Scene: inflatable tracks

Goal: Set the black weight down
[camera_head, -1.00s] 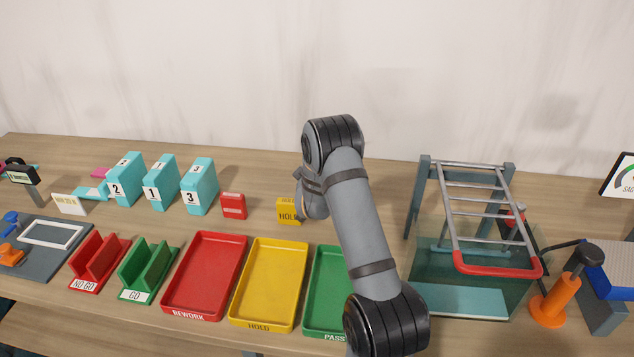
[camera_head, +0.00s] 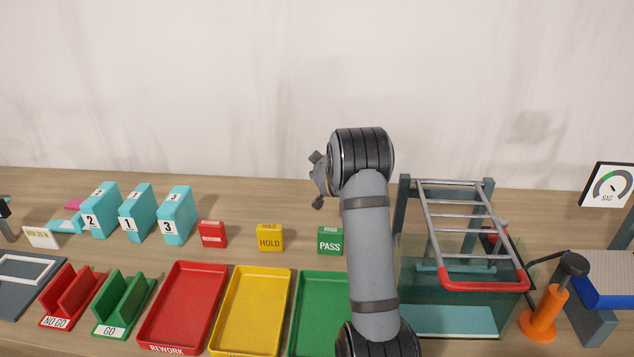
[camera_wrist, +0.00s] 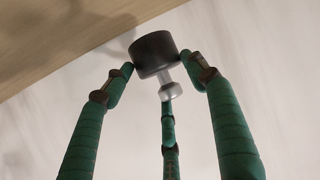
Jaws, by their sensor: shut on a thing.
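The black weight (camera_wrist: 153,50) is a short dark cylinder with a silver knob (camera_wrist: 170,90), seen in the wrist view. My gripper (camera_wrist: 158,75) has green fingers, and their tips are closed around the weight. The weight is held up off the wooden surface, which fills the upper left of that view. How far it is from the surface I cannot tell. In the head view my arm hides the weight and most of the gripper.
Red (camera_head: 183,306), yellow (camera_head: 250,311) and green (camera_head: 318,315) trays line the front. Numbered teal blocks (camera_head: 98,213) stand behind at left. A ladder frame (camera_head: 465,235) over a clear tank and an orange pump (camera_head: 544,315) stand right. Wood around the HOLD block (camera_head: 270,241) is bare.

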